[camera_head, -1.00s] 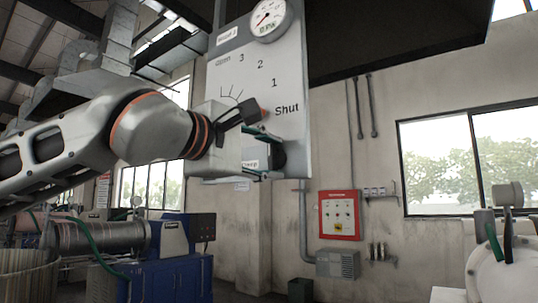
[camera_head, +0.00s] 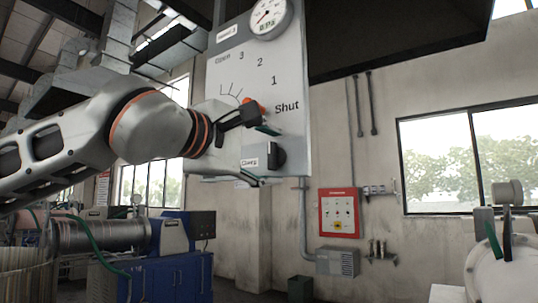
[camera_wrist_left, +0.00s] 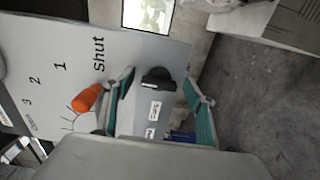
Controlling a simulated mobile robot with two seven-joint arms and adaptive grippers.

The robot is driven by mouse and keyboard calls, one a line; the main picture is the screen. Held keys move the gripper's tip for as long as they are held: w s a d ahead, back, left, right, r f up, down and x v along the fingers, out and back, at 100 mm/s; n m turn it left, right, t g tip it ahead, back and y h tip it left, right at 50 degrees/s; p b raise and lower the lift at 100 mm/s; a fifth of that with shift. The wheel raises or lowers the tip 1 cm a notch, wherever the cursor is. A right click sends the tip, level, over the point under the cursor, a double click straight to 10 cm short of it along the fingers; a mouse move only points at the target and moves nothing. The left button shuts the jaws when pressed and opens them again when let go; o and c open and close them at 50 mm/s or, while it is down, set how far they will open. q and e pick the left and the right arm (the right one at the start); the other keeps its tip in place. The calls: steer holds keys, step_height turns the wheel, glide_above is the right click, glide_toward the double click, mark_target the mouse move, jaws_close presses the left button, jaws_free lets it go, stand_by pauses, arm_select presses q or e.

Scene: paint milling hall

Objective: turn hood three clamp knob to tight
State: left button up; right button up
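The hood three clamp knob (camera_head: 278,155) is black and sits low on the pale hood panel (camera_head: 283,130), beside a small label (camera_head: 250,162). In the left wrist view the knob (camera_wrist_left: 158,77) shows a small white mark on its lower left edge. I cannot read its setting. My left gripper (camera_head: 264,156) is at the panel's lower part. In the left wrist view its green-padded fingers (camera_wrist_left: 160,82) are spread, one on each side of the knob, with visible gaps. Nothing is held.
An orange-red lever tip (camera_wrist_left: 87,98) is close to one left finger, by a scale marked Open, 3, 2, 1, Shut. A round gauge (camera_head: 268,17) tops the panel. A red control box (camera_head: 340,213) is on the wall behind.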

arm_select(q)
steer(key=shift+s, duration=0.1)
steer(key=v, duration=1.2)
